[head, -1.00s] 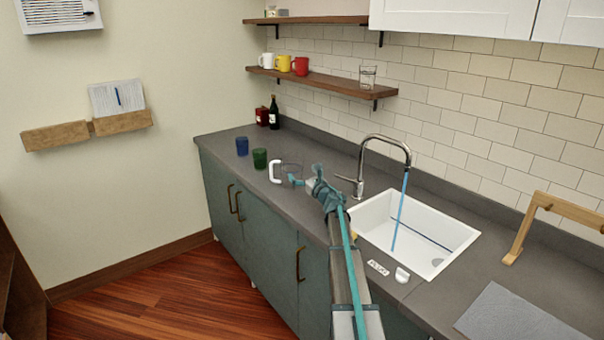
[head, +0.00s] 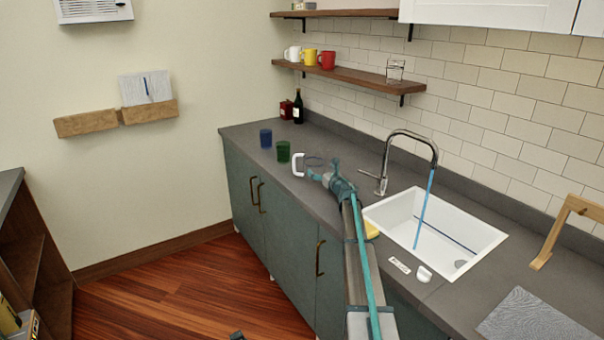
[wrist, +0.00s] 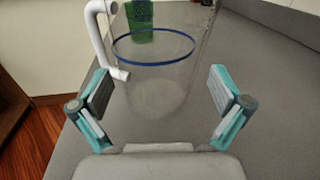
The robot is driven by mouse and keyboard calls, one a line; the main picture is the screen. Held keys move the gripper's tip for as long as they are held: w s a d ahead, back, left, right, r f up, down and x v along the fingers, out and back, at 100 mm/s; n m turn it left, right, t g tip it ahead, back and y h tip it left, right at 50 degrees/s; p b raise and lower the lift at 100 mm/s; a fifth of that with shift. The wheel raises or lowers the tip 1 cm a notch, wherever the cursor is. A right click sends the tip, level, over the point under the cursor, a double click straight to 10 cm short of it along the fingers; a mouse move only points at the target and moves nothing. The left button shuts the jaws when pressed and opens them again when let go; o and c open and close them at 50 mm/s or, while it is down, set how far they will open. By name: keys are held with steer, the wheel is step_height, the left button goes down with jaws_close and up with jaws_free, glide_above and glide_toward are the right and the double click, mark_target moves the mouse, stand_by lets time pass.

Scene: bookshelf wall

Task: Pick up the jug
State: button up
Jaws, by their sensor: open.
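The jug (wrist: 155,78) is clear, with a blue line around its rim and a white handle (wrist: 100,35) on its left side in the wrist view. It stands on the grey counter. In the head view its handle (head: 297,165) shows, with the clear body (head: 314,162) faint beside it and partly behind my gripper. My gripper (wrist: 160,90) is open, one finger on each side of the jug's near part in the wrist view. I cannot tell whether either finger touches it. It also shows in the head view (head: 322,169).
A green cup (head: 283,151) and a blue cup (head: 266,138) stand just beyond the jug. A sink (head: 470,238) with a running tap (head: 402,135) and a yellow sponge (head: 370,229) are near my arm. A dark bottle (head: 298,107) stands at the far corner.

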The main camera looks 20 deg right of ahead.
steer(key=shift+w+a+f, duration=0.3)
steer(key=shift+w+f, duration=0.2)
steer(key=shift+w, duration=0.1)
steer(key=shift+w+a, duration=0.1)
steer(key=shift+w, duration=0.15)
steer(key=shift+w+p, duration=0.8)
steer(key=shift+w, duration=1.3)
steer(key=c, duration=1.1)
steer(key=shift+r, duration=0.2)
